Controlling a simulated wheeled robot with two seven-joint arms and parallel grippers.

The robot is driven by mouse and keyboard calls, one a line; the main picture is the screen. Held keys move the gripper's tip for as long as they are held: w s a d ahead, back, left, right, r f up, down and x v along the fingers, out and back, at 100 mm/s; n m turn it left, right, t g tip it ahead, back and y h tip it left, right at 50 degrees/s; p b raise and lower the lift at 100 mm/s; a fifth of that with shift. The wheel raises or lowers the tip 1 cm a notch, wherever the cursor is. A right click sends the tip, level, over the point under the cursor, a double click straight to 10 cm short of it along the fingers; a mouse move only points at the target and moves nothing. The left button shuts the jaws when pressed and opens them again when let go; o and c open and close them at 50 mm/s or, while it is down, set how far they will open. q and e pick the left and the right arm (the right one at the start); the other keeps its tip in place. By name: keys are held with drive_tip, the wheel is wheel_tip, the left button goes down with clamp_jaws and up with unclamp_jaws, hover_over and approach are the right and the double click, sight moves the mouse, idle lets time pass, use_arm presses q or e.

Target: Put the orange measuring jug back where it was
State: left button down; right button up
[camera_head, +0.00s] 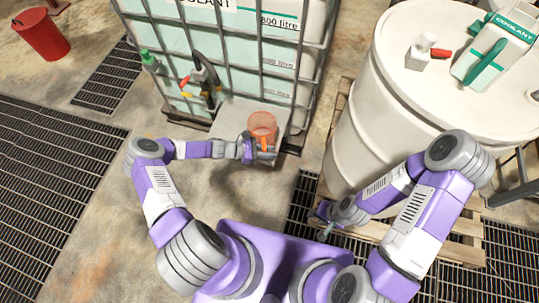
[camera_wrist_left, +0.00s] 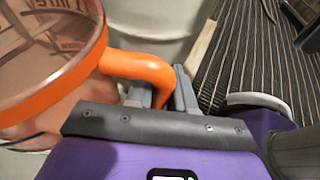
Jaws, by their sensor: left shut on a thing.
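The orange measuring jug (camera_head: 262,125) is translucent and upright, in front of the caged coolant tank at the grey ledge (camera_head: 228,120) below the tap. My left gripper (camera_head: 266,148) is shut on its handle. In the left wrist view the jug's orange rim (camera_wrist_left: 85,70) fills the left side, and the handle (camera_wrist_left: 140,68) runs between the fingers of my left gripper (camera_wrist_left: 163,90). I cannot tell whether the jug's base touches the ledge. My right gripper (camera_head: 324,218) is low near the pallet, away from the jug; its fingers are too small to read.
The caged coolant tank (camera_head: 240,60) has a tap (camera_head: 205,82) left of the jug. A red bucket (camera_head: 42,35) stands far left.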

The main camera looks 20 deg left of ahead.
use_arm(q)
drive_tip(key=shift+d+f+b, duration=0.1)
drive_tip(key=shift+f+b, duration=0.5)
drive_tip(key=shift+f, duration=1.5)
drive_tip(key=c, duration=1)
unclamp_jaws()
